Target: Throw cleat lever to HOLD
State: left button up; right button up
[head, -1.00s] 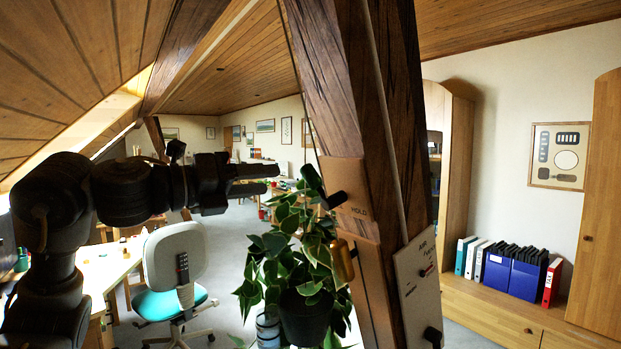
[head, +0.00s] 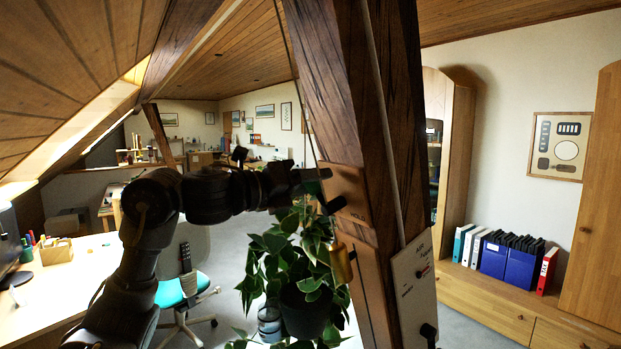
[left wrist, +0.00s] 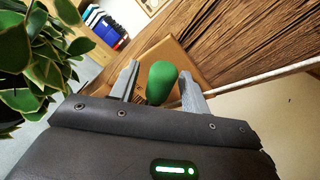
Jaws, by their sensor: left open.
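The cleat lever's rounded green knob (left wrist: 162,82) sits between the two fingers of my left gripper (left wrist: 160,74) in the left wrist view, with both jaws apart around it. In the head view my left gripper (head: 316,181) reaches from the left to the near face of the timber post (head: 345,80). It hides the knob there; only a dark part of the lever (head: 334,204) shows below the fingers. A wooden cleat plate (head: 352,186) marked HOLD is fixed on the post beside the lever. My right gripper is not in view.
A leafy potted plant (head: 290,262) stands just below my left gripper, close to the post. A pale cord (head: 383,110) runs along the post. A pale switch panel (head: 414,285) is on its right side. A desk (head: 75,285) and chair are at left.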

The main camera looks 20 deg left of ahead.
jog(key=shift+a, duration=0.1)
pick_arm(q)
grip_shut()
